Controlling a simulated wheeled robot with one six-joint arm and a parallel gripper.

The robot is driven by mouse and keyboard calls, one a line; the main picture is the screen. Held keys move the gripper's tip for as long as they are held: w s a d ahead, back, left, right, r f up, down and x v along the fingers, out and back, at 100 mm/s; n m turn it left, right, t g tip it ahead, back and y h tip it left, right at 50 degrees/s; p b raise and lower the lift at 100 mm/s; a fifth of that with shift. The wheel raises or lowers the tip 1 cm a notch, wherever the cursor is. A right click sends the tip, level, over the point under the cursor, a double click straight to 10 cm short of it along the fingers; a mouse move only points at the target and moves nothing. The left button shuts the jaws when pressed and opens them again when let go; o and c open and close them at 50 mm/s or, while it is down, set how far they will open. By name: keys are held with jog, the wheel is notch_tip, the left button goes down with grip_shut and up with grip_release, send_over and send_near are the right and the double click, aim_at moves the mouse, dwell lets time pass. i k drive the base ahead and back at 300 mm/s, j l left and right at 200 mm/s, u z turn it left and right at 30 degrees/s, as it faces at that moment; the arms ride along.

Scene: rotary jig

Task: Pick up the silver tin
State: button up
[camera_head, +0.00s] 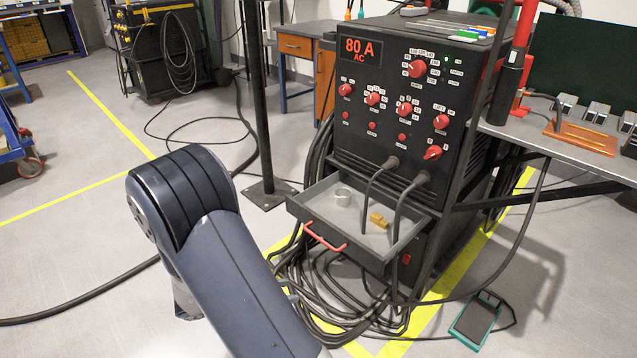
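A small silver tin (343,196) stands in the open drawer (296,207) of the black welding machine, towards the drawer's left back part. A small yellow-brown block (379,221) lies in the same drawer, to the right of the tin and nearer the front. The drawer is pulled out and has a red handle on its front. My arm rises from the bottom of the picture, left of the drawer and apart from it. My gripper is not in view.
The welding machine (400,100) stands behind the drawer, with two cables hanging over the drawer's right part. Coiled cables (335,285) lie below it. A black post (259,100) stands to the left. A workbench (560,150) is at right, and a foot pedal (475,320) lies on the floor.

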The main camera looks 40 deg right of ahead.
aim_at(342, 196)
jog(key=i+j+z, duration=0.15)
jog(key=i+z, duration=0.15)
jog(key=i, duration=0.7)
jog(key=i+z, duration=0.25)
jog(key=z, duration=0.2)
jog(key=i+j+z, duration=0.1)
jog(key=i+z, duration=0.2)
jog(key=z, duration=0.15)
jog(key=i+j+z, duration=0.2)
jog(key=z, duration=0.2)
jog(key=i+j+z, duration=0.2)
jog(key=z, duration=0.25)
jog(key=i+j+z, duration=0.45)
jog(key=k+l, duration=0.1)
